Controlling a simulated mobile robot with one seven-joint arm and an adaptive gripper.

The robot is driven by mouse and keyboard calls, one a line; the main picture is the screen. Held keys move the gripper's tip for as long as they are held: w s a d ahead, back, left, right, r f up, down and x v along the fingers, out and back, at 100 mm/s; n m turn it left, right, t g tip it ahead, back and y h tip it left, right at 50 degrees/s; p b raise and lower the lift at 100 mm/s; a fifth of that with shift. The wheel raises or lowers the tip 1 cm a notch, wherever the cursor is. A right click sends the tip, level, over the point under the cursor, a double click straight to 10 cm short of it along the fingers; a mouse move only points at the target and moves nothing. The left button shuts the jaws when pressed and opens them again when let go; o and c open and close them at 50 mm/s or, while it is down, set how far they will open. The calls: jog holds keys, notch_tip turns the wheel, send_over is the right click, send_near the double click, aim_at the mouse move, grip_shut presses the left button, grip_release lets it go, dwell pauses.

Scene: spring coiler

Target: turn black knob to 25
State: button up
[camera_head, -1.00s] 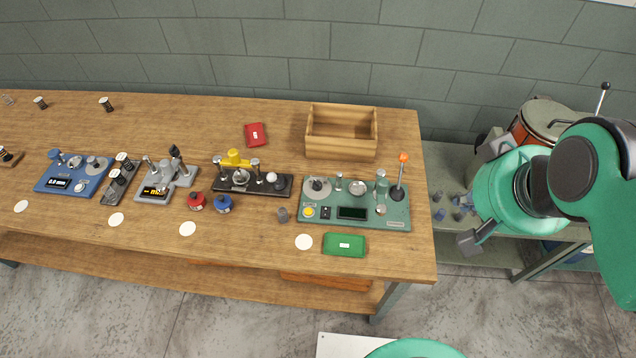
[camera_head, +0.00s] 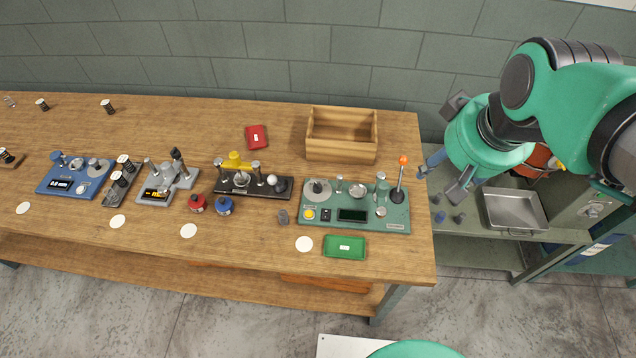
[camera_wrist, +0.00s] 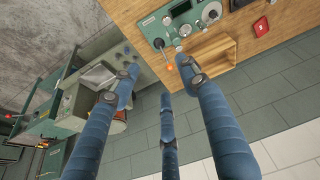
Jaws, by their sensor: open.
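My gripper (camera_head: 437,184) is open and empty, in the air just off the right end of the wooden bench. In the wrist view its fingers (camera_wrist: 157,68) are spread wide, with nothing between them. The green coiler machine (camera_head: 318,221) stands at the bench's right end, left of my gripper, with a dark display, a yellow button, silver posts and an orange-tipped lever (camera_head: 399,178). It also shows at the top of the wrist view (camera_wrist: 182,17). A round black part (camera_wrist: 158,43) shows at its edge there. I cannot tell which part is the black knob, and no scale is readable.
A wooden box (camera_head: 341,152) stands behind the green machine, and a green tray (camera_head: 344,246) lies in front. Blue (camera_head: 62,184), grey (camera_head: 165,183) and black (camera_head: 228,186) devices stand farther left. A lower side table with a metal tray (camera_head: 515,208) is at right.

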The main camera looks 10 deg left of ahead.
jog(key=w+a+f+n+g, duration=0.2)
jog(key=w+a+f+n, duration=0.15)
jog(key=w+a, duration=0.4)
jog(key=n+g+p, duration=0.3)
jog(key=n, duration=0.7)
send_over(318, 184)
notch_tip(318, 184, down, 23)
jog(key=shift+w+r+m, duration=0.1)
jog(key=shift+w+m, duration=0.15)
jog(key=shift+w, duration=0.15)
jog(key=shift+d, duration=0.1)
jog(key=f, duration=0.4)
jog(key=f+b, duration=0.1)
jog(key=f, duration=0.8)
jog(key=shift+s+f, duration=0.4)
grip_shut()
